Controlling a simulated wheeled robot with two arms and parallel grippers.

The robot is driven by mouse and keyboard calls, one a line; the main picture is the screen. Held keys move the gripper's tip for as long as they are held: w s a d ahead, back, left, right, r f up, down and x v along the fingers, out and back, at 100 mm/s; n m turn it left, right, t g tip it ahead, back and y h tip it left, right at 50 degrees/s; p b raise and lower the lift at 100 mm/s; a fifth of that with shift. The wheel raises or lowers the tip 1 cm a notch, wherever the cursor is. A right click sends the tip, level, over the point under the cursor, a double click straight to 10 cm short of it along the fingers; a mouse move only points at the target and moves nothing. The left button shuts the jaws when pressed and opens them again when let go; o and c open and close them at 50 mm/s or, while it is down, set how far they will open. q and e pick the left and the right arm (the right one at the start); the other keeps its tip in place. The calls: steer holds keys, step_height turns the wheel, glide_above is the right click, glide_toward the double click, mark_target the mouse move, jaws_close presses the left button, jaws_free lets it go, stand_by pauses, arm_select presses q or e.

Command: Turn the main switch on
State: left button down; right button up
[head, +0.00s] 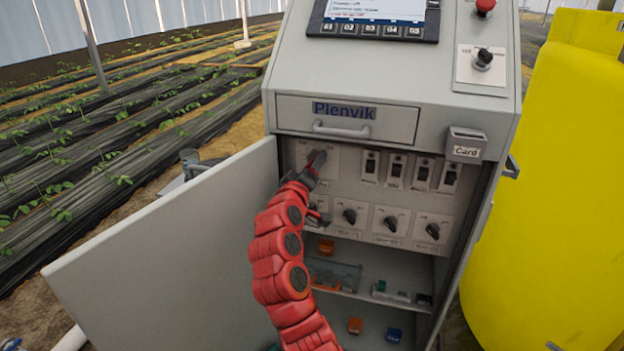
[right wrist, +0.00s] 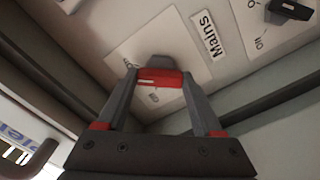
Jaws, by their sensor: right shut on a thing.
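The main switch has a red handle (right wrist: 160,79) on a pale plate beside a "Mains" label, seen in the right wrist view. In the head view its plate (head: 301,149) is at the upper left inside the open cabinet. My right gripper (head: 316,164) is there, with the red arm reaching up from below. In the right wrist view, the gripper's two fingers (right wrist: 158,84) are shut on the red handle from both sides. In the head view the gripper partly hides the switch, and I cannot tell its exact setting. My left gripper is not in view.
The cabinet door (head: 170,260) stands open at the left. Several breakers (head: 396,170) and dark rotary knobs (head: 349,215) sit close by. A drawer (head: 347,122) is above, a card holder (head: 466,146) right. A yellow tank (head: 555,180) stands at the right.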

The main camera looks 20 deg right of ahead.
steer(key=shift+f+m+b, duration=0.1)
steer(key=shift+m+b, duration=0.5)
steer(key=shift+b, duration=0.05)
steer(key=o, duration=1.4)
steer(key=shift+c, duration=0.2)
steer(key=v, duration=1.7)
steer(key=shift+s+a+p, duration=0.2)
steer(key=shift+p, duration=0.25)
